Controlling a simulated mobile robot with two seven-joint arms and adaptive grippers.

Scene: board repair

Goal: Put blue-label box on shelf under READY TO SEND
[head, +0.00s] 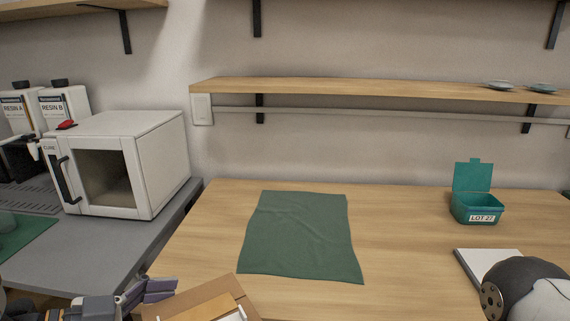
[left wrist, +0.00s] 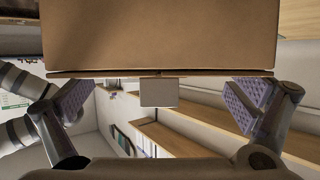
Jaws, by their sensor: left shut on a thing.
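A brown cardboard box (head: 190,303) is at the bottom edge of the head view, partly cut off. It fills the top of the left wrist view (left wrist: 160,35), with a small white tab or label hanging below its edge. No blue label shows on the visible faces. My left gripper (head: 152,290), with purple finger pads, is shut on the box; its fingers are at either side of it in the left wrist view. No READY TO SEND sign is in view. My right gripper is not in view.
A wooden wall shelf (head: 350,90) with two small dishes (head: 520,86) runs above the table (head: 400,215). A white oven (head: 125,165) stands left.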

